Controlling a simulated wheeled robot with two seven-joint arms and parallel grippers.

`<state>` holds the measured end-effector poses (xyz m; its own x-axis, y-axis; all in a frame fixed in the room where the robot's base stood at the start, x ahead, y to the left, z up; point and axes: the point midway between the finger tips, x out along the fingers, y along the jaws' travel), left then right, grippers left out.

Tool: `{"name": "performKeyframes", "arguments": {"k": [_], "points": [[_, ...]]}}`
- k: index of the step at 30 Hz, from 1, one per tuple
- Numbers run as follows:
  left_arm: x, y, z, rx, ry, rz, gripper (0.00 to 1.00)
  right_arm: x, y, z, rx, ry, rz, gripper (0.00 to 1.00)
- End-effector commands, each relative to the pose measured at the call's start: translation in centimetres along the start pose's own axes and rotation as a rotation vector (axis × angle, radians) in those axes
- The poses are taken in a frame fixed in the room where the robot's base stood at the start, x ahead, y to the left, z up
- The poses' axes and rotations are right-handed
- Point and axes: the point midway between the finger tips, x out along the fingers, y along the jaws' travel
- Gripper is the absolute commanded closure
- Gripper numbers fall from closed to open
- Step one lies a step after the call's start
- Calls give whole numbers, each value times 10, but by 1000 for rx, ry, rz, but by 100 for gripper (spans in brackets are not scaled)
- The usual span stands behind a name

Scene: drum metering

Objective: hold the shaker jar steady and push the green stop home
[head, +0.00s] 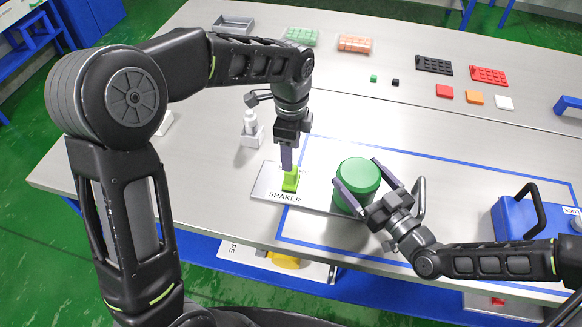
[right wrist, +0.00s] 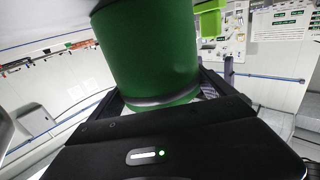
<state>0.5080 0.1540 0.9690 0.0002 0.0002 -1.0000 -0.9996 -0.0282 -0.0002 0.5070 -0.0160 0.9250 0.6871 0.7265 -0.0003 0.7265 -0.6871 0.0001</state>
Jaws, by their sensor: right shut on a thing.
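The shaker jar (head: 357,178) is a green cylinder with a green lid, upright at the right end of a pale plate (head: 263,186) marked SHAKER. My right gripper (head: 360,182) is shut on it, one finger on each side. The jar fills the upper middle of the right wrist view (right wrist: 148,50). The light green stop (head: 290,181) stands on the plate left of the jar; it also shows in the right wrist view (right wrist: 209,20). My left gripper (head: 287,168) points down at the stop with its fingers together. Its tips hide the stop's top; I cannot tell whether they touch.
A blue box (head: 510,222) with a black handle stands at the right. A white bottle-like piece (head: 251,127) is behind the plate at left. Coloured bricks, such as a red one (head: 444,91), lie at the back. Blue tape (head: 440,154) borders bare table.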

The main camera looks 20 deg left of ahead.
Motion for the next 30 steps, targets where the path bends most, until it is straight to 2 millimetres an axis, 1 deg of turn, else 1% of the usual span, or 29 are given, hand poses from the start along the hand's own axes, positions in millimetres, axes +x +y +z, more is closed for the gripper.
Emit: {"name": "performKeyframes", "arguments": {"k": [1, 6, 9, 12, 16, 23, 30], "points": [[11, 1, 0, 1, -1, 4, 45, 0, 0, 0, 0, 0, 1, 80], [44, 1, 0, 0, -1, 4, 45, 0, 0, 0, 0, 0, 1, 80], [58, 1, 0, 0, 0, 3, 45, 0, 0, 0, 0, 0, 1, 80], [66, 1, 0, 0, 0, 2, 45, 0, 0, 0, 0, 0, 1, 80], [71, 0, 0, -1, 0, 1, 45, 0, 0, 0, 0, 0, 1, 80], [71, 0, 0, 0, 0, 0, 46, 0, 0, 0, 0, 0, 1, 80], [70, 0, 0, 0, 0, 0, 66, 0, 0, 0, 0, 0, 1, 80]]}}
